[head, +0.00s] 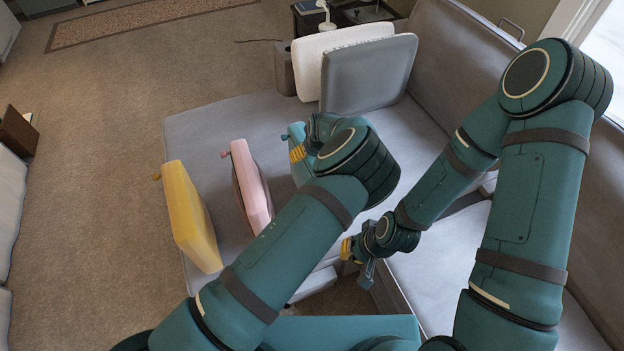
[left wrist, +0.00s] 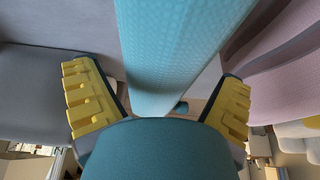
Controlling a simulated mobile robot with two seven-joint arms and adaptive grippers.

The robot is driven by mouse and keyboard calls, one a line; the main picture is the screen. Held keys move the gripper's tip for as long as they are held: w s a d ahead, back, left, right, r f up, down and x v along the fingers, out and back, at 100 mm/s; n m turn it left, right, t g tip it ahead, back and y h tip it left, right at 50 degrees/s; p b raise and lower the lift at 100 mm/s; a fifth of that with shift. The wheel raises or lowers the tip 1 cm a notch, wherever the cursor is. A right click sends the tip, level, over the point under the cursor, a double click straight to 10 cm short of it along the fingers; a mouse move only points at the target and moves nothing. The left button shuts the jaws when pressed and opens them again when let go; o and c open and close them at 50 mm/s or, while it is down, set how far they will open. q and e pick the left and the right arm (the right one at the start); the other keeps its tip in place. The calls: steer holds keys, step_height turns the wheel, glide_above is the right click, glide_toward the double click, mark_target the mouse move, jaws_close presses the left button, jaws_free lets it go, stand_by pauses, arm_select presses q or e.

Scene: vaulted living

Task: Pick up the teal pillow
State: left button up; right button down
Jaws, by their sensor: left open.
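The teal pillow (head: 302,174) stands on edge on the grey sofa seat, mostly hidden in the head view behind my left arm. In the left wrist view the teal pillow (left wrist: 165,50) rises between the two yellow-padded fingers. My left gripper (head: 298,152) is at the pillow; it also shows in the left wrist view (left wrist: 160,85), open, with a finger on each side and gaps beside the pillow. My right gripper (head: 357,256) hangs low near the sofa's front edge, away from the pillow; its jaws are too small to judge.
A pink pillow (head: 250,187) and a yellow pillow (head: 190,215) stand to the left on the same seat. A grey cushion (head: 368,75) and a white cushion (head: 310,62) stand behind. The sofa backrest (head: 455,60) is at right. Carpet (head: 110,120) lies open at left.

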arm_select(q)
steer(key=shift+f+b, duration=0.2)
steer(key=shift+b, duration=0.1)
stand_by(0.4)
steer(key=c, duration=1.4)
